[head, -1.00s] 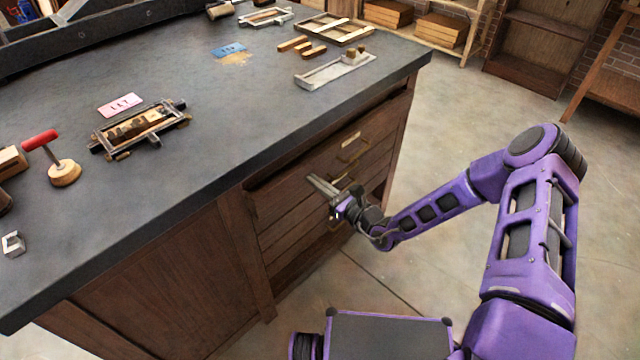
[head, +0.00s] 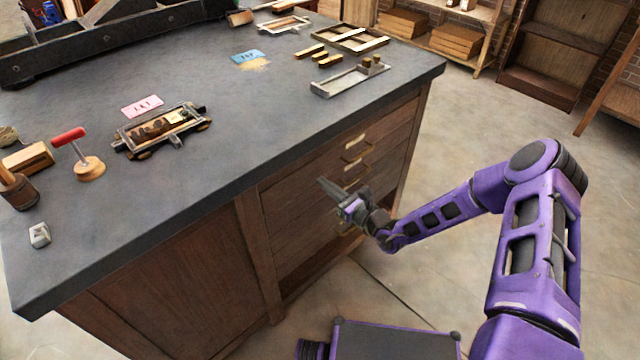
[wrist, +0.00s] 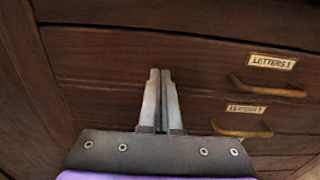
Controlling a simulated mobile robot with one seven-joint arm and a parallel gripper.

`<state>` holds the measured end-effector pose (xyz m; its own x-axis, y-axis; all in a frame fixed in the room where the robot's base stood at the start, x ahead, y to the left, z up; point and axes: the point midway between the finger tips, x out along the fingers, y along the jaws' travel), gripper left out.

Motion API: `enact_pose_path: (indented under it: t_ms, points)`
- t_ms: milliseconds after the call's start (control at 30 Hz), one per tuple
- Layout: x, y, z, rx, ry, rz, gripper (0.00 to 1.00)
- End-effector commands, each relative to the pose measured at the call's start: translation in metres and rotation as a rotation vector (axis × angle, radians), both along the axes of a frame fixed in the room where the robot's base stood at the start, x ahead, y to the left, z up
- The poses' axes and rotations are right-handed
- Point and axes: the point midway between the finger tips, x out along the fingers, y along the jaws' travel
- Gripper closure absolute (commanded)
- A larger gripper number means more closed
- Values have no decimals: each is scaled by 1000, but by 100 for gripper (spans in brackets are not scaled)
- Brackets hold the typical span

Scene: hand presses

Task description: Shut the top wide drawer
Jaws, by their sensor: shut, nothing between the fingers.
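The top wide drawer (head: 315,168) is dark wood and sits beneath the worktop. Its front looks flush with the cabinet, with no open gap along its top. In the wrist view its front (wrist: 95,55) carries a "LETTERS 1" label (wrist: 272,62) and a brass handle (wrist: 265,87). My gripper (head: 322,182) is shut and empty in front of the drawers. In the wrist view its fingertips (wrist: 160,72) overlap the top drawer front, left of the handle. I cannot tell whether they touch it.
A second labelled drawer with a brass handle (wrist: 240,131) lies below. The dark worktop (head: 225,130) overhangs the drawers and holds printing frames, a red-handled tool (head: 85,158) and wood pieces. The concrete floor (head: 480,150) right of the cabinet is clear.

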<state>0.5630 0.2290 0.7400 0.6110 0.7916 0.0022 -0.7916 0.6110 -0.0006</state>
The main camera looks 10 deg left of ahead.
Motion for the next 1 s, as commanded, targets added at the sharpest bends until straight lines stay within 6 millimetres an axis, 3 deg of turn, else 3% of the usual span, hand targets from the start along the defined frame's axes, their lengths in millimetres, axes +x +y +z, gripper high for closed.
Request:
enact_pose_path:
  t_ms: [67,300,500,800,1000]
  points:
    - [0,-10,1,-2,1,0,100]
    - [-35,-56,0,-2,4,0,100]
    - [-55,-81,-1,-3,3,1,100]
    - [-63,-90,-1,-1,2,2,100]
    - [-73,-80,-11,-106,-14,119,100]
